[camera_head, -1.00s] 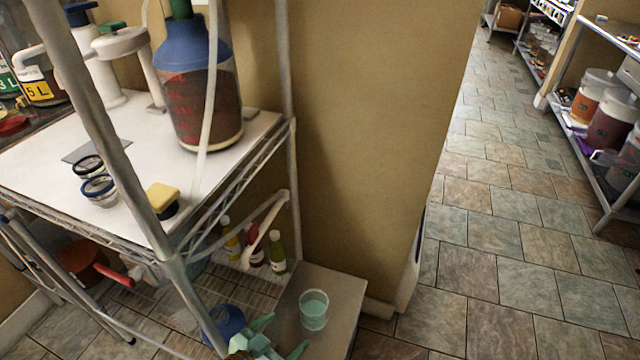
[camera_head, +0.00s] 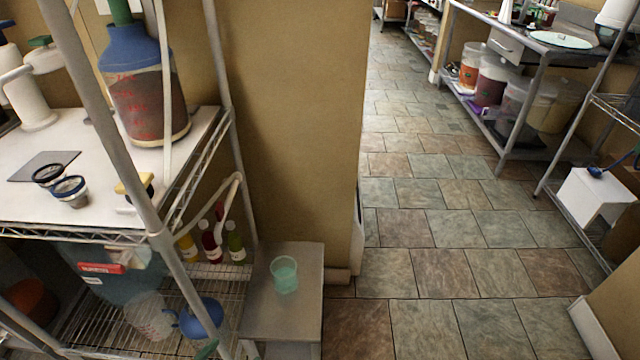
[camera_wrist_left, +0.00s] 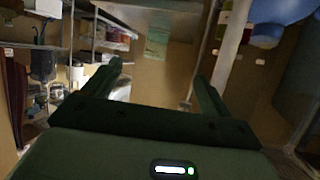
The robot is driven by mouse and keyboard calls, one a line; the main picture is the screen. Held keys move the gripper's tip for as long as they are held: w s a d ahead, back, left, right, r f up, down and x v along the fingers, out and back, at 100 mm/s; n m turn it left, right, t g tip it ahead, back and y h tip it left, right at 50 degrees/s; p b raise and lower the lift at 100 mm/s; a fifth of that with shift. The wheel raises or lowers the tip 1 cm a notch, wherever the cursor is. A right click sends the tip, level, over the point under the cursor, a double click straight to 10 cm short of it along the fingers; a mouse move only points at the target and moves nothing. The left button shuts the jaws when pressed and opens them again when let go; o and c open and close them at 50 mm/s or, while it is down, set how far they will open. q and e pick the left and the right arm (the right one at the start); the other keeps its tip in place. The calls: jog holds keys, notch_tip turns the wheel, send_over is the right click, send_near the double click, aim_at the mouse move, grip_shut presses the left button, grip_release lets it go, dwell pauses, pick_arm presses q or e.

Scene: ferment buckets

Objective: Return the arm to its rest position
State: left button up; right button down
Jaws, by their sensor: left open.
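My left gripper (camera_wrist_left: 160,82) shows in the left wrist view with its two dark green fingers spread apart and nothing between them. In the head view only a small green piece at the bottom edge, beside the rack, seems to belong to my left arm; the rest is out of frame. A clear cup with teal liquid (camera_head: 285,274) stands upright on a grey stool (camera_head: 262,318), apart from any gripper in view. My right gripper is not in view.
A wire rack (camera_head: 188,282) stands at left, with a blue-topped carboy (camera_head: 146,95) on its white upper shelf and several bottles below. A tan wall (camera_head: 292,120) rises behind the stool. The tiled floor (camera_head: 440,225) is open at centre right. A metal table (camera_head: 488,33) stands far right.

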pick_arm(q)
jog(key=s+a+f+m+g+y+p, duration=0.1)
jog(key=s+a+f+g+y+p, duration=0.4)
jog(key=s+f, duration=0.95)
jog(key=s+a+f+n+g+p, duration=0.1)
jog(key=s+g+p, duration=0.3)
jog(key=s, duration=2.3)
jog(key=a+f+g, duration=0.1)
jog(key=g, duration=0.2)
jog(key=shift+s+f+g, duration=0.2)
jog(key=shift+s+g, duration=0.05)
jog(key=shift+g, duration=0.05)
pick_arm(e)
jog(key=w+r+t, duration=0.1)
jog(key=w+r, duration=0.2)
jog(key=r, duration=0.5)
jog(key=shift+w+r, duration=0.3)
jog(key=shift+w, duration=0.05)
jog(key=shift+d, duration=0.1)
